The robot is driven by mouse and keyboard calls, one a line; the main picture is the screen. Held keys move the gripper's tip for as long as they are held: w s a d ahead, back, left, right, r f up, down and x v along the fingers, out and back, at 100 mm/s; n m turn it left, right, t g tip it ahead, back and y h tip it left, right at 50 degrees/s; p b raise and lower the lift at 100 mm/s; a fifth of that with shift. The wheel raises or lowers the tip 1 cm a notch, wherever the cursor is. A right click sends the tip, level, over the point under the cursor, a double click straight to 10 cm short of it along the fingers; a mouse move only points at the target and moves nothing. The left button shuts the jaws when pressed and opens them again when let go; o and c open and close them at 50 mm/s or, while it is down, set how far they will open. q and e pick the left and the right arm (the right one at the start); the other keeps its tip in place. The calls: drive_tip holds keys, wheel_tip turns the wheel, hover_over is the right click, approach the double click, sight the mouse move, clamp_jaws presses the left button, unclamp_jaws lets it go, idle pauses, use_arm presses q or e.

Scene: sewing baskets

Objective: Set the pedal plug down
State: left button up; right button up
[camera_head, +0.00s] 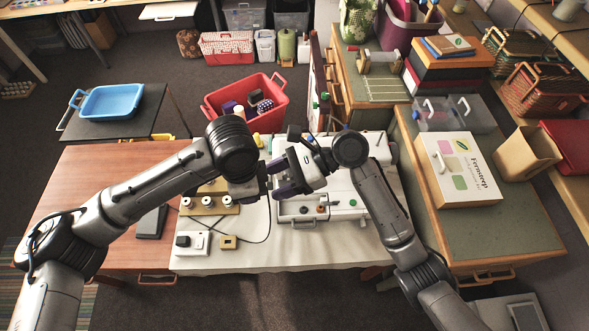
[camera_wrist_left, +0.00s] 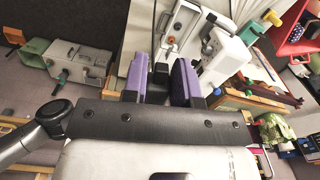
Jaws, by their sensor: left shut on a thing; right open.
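My left gripper (camera_wrist_left: 160,80) has its two purple fingers close together in the left wrist view. They are shut on a small dark thing, the pedal plug (camera_wrist_left: 160,72), mostly hidden between them. In the head view the left wrist hides the plug and most of that gripper. A thin black cord (camera_head: 268,222) runs down from there and loops across the white cloth toward the black pedal (camera_head: 151,222). My right gripper (camera_head: 283,177), white with purple fingers, is open beside the left one, above the white sewing machine (camera_head: 345,204).
A wooden block with several spools (camera_head: 209,207) and a white box with a black part (camera_head: 192,243) stand on the cloth. A red basket (camera_head: 280,91) is behind. The front strip of the cloth (camera_head: 290,258) is clear. A white box (camera_head: 457,170) is at right.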

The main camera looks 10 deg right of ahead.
drive_tip(key=shift+x, duration=0.75)
drive_tip(key=c, duration=0.9)
use_arm(q)
drive_tip(key=o, duration=0.5)
use_arm(e)
drive_tip(key=shift+c, duration=0.8)
use_arm(q)
drive_tip(key=o, duration=0.5)
